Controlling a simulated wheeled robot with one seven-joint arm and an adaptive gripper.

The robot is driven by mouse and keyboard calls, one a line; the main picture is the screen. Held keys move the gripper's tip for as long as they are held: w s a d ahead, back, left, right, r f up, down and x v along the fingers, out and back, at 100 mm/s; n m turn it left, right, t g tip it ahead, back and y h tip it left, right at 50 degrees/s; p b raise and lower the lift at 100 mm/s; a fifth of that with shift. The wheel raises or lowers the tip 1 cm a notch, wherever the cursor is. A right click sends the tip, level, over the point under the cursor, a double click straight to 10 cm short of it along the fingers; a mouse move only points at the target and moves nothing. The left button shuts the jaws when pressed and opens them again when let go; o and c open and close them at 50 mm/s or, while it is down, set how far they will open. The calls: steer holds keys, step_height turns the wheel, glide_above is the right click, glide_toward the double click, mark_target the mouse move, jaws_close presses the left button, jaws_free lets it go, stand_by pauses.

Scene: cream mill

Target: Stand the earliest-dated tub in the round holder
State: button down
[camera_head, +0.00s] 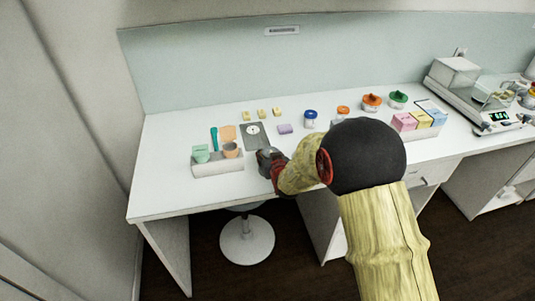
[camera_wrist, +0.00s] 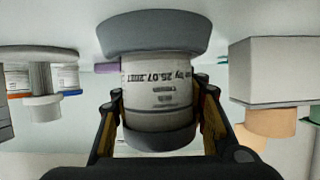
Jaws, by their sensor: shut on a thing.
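My gripper (camera_head: 272,163) is low at the front of the desk, just right of the cup rack. In the wrist view, which is upside down, my gripper (camera_wrist: 160,88) is shut on a pale tub (camera_wrist: 158,70) with a grey lid. Its label reads "by 25.07.202" with the last digit unclear. The tub is upright. A wide grey round piece, apparently the round holder (camera_wrist: 150,32), is at its foot; its wall hides the tub's base. A blue-lidded tub (camera_head: 310,117) and a small orange-lidded tub (camera_head: 343,110) stand farther back; their dates are unreadable.
The pale rack (camera_head: 218,168) with a green cup (camera_head: 201,153) and an orange cup (camera_head: 231,149) stands close to the left. Coloured boxes (camera_head: 420,120) stand at right.

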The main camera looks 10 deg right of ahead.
steer(key=shift+f+b, duration=0.5)
steer(key=shift+b, duration=0.3)
stand_by(0.7)
